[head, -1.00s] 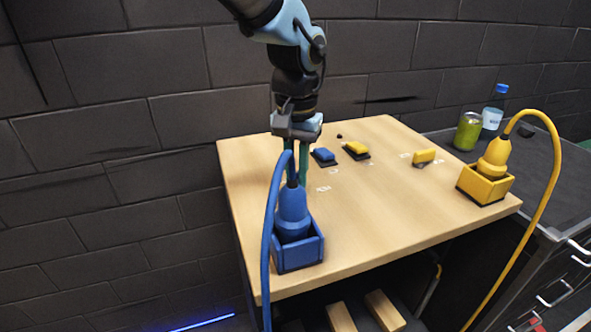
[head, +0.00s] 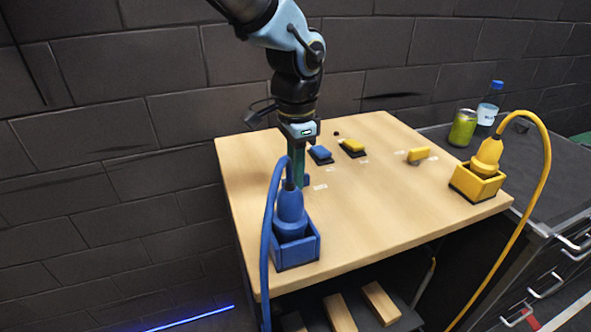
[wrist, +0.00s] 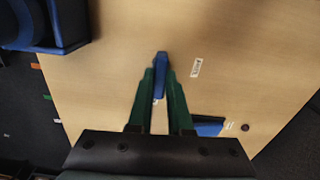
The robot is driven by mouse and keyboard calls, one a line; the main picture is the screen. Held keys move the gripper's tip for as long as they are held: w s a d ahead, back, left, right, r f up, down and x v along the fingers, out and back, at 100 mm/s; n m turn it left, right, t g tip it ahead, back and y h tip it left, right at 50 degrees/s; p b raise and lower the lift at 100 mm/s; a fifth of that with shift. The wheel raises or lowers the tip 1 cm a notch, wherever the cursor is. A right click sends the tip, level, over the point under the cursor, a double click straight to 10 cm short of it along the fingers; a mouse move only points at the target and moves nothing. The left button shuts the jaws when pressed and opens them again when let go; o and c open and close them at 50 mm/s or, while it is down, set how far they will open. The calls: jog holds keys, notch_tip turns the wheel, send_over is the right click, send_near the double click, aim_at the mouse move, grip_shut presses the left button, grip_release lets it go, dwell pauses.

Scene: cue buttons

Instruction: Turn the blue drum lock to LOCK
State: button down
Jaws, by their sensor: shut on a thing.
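The blue drum lock (head: 306,181) is on the wooden table, mostly hidden behind my fingers in the head view. In the wrist view its blue handle (wrist: 161,62) stands between my green fingertips. My gripper (head: 297,190) points down and is shut on that handle; it also shows in the wrist view (wrist: 161,78). A white label (wrist: 195,68) lies to the right of the handle, and another is partly hidden by the fingers. Their text is too small to read surely.
A blue plug in a blue box (head: 296,250) stands close in front of my gripper, its cable rising beside it. A blue button (head: 321,153), yellow button (head: 353,146) and yellow drum lock (head: 418,154) are further right. A yellow plug box (head: 477,187) is at the right edge.

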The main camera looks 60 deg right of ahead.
jog(key=shift+m, duration=0.5)
jog(key=c, duration=0.8)
grip_release()
jog(key=shift+c, duration=0.2)
notch_tip(320, 180, up, 11)
jog(key=b, duration=0.2)
jog(key=shift+f, duration=0.1)
